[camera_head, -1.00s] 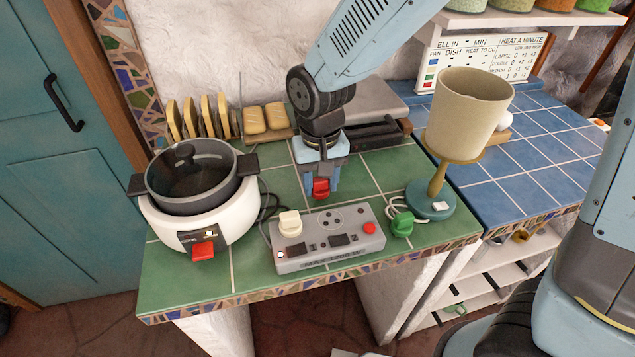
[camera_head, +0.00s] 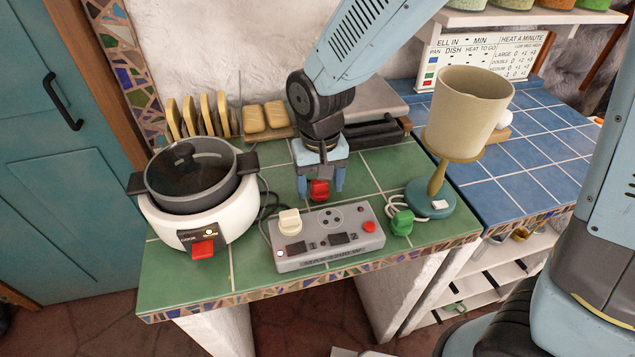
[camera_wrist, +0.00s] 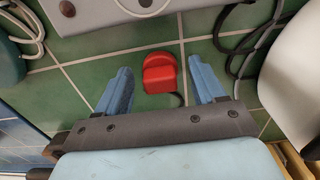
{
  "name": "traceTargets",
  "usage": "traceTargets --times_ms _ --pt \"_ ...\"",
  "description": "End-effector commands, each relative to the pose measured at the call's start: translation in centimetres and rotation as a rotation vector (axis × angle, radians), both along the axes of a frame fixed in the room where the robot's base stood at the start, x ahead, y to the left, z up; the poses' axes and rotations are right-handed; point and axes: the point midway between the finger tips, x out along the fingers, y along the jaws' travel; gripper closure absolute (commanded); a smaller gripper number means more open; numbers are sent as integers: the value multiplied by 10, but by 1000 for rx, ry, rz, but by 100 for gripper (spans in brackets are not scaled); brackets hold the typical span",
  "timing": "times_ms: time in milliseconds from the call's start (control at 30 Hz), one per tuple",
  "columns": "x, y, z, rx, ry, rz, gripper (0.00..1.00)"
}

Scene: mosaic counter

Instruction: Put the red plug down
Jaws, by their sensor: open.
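The red plug (camera_head: 319,190) is on the green tiled counter (camera_head: 373,172), just behind the grey power strip. It also shows in the wrist view (camera_wrist: 160,73), standing between the two blue fingers with a gap on each side. My gripper (camera_head: 320,192) is open above and around it, and the wrist view shows its fingers (camera_wrist: 158,88) spread apart. A short dark cord shows by the plug. The grey power strip (camera_head: 349,252) holds a cream plug (camera_head: 290,222) at its left end and has a red button (camera_head: 369,227) at its right.
A white cooker (camera_head: 206,222) with a dark lidded pot stands left. A lamp (camera_head: 464,115) stands right, with a green plug (camera_head: 402,223) near its base. Toast slices, bread rolls and a grey press line the back. Open green tiles lie around my gripper.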

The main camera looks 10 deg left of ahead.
Motion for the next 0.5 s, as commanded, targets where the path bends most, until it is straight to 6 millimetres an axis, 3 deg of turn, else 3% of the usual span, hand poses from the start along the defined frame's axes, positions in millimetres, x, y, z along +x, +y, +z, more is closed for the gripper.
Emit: traceTargets --times_ms 167,500 --pt "1 1 16 4 -3 0 31" --pt "1 1 81 4 -3 0 31"
